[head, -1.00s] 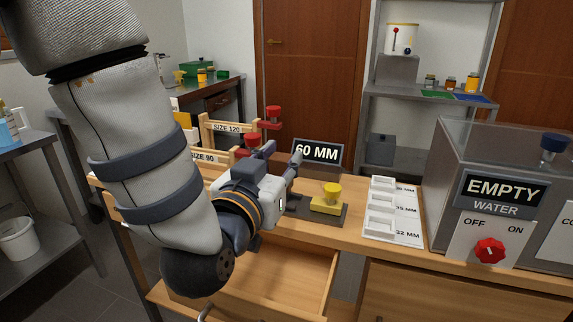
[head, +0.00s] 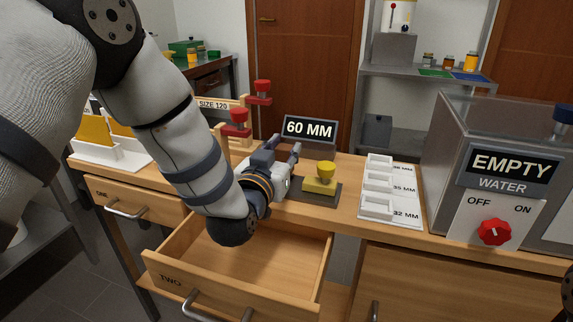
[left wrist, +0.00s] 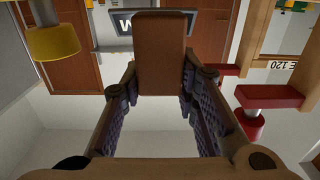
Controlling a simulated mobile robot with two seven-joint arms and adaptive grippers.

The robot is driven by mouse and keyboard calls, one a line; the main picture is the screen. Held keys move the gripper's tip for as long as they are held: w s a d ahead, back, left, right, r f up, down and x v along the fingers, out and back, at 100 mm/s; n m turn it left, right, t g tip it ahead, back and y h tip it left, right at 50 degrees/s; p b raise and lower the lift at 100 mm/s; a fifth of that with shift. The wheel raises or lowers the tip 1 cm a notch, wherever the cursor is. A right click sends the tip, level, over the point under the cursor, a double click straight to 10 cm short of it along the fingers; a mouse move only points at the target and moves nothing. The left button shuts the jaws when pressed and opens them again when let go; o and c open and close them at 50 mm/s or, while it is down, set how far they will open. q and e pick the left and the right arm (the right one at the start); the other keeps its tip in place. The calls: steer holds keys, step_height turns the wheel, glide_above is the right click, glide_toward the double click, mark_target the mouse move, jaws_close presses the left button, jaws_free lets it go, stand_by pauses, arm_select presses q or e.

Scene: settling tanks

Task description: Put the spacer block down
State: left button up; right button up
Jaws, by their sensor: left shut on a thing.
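My left gripper (head: 281,150) is over the wooden bench, left of the yellow-knobbed gauge (head: 321,182) and in front of the 60 MM display (head: 309,130). In the left wrist view, the gripper (left wrist: 160,90) is shut on the brown spacer block (left wrist: 161,55), a rectangular piece between the two padded fingers. The white holder (head: 378,184) with three slots, with labels including 35 MM and 32 MM, stands to the right. My right gripper is not in view.
Drawer TWO (head: 171,281) is open and looks empty; drawer ONE (head: 120,207) is shut. Red-topped clamps (head: 262,87) on wooden frames stand behind my left arm. The grey tank (head: 500,125) marked EMPTY WATER with a red knob (head: 494,232) is at right.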

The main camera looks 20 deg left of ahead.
arm_select(q)
steer(key=f, duration=0.3)
steer(key=shift+w+f, duration=0.1)
steer(key=shift+w, duration=0.25)
jaws_close()
steer(key=shift+a, duration=0.1)
steer(key=o, duration=1.1)
jaws_free()
steer(key=shift+o, duration=0.2)
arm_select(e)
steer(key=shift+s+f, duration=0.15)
arm_select(q)
steer(key=shift+f+b, duration=0.2)
steer(key=shift+b, duration=0.1)
steer(key=shift+s, duration=0.4)
steer(key=s+p, duration=0.1)
steer(key=s, duration=1)
steer(key=shift+s+a+r, duration=0.2)
steer(key=shift+a+r, duration=0.15)
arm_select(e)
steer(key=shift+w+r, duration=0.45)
